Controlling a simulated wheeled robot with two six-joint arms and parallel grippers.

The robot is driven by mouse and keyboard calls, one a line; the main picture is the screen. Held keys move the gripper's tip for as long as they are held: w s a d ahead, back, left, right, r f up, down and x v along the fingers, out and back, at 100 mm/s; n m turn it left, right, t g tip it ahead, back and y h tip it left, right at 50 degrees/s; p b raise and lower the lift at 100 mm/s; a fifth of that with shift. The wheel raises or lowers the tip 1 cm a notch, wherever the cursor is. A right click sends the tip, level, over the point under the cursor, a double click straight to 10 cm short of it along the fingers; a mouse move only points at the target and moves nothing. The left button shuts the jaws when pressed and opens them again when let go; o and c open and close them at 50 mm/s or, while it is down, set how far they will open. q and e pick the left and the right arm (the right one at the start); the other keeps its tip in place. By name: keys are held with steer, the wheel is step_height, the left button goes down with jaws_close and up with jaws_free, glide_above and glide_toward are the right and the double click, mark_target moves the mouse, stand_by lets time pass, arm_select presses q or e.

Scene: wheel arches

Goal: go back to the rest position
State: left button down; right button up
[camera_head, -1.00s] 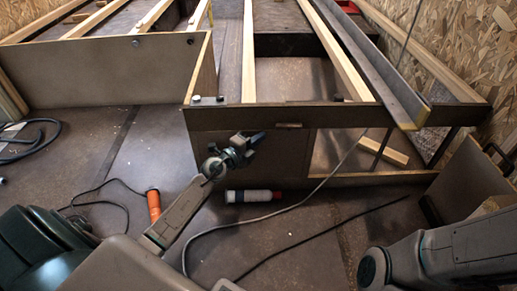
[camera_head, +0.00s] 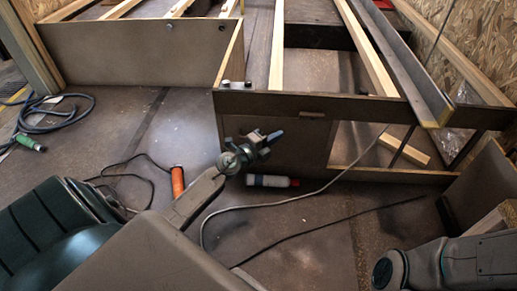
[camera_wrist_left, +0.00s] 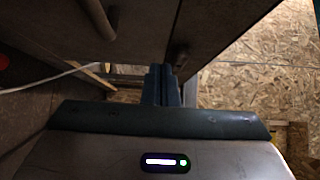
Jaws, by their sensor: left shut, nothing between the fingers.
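My left gripper (camera_head: 272,137) is shut and empty, in front of the brown panel of the wooden frame (camera_head: 290,104). Its closed fingers (camera_wrist_left: 161,84) also show in the left wrist view, with dark panels above and chipboard beyond. No gap shows between them. My right arm comes in at the lower right of the head view. Its gripper is out of view.
A coiled hose (camera_head: 50,115) lies at the left. A chipboard wall (camera_head: 440,35) stands at the right. Open floor lies left of the frame.

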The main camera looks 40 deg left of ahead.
arm_select(q)
steer(key=b+v, duration=0.1)
steer(key=v, duration=0.6)
steer(key=shift+s, duration=0.25)
steer(key=shift+r, duration=0.2)
